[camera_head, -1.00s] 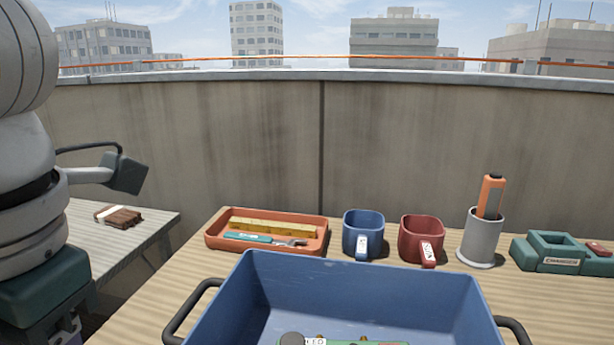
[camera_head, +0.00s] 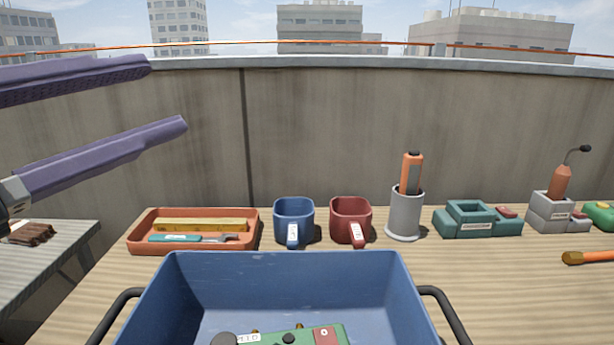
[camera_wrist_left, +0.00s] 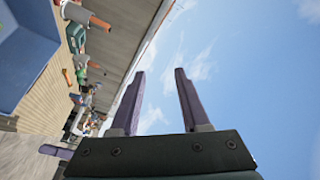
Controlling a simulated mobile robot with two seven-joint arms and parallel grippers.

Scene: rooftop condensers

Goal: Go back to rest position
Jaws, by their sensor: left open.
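My left gripper (camera_head: 168,96) is in the upper left of the head view, raised above the bench. Its two purple fingers are spread apart with nothing between them. In the left wrist view the same open fingers (camera_wrist_left: 158,95) point up against the sky.
A blue bin (camera_head: 280,262) with a green board (camera_head: 300,338) inside stands at the bench front. Behind it are an orange tray (camera_head: 140,243), a blue mug (camera_head: 293,212), a red mug (camera_head: 350,212) and a grey cup (camera_head: 404,222). A side table (camera_head: 50,262) is at left.

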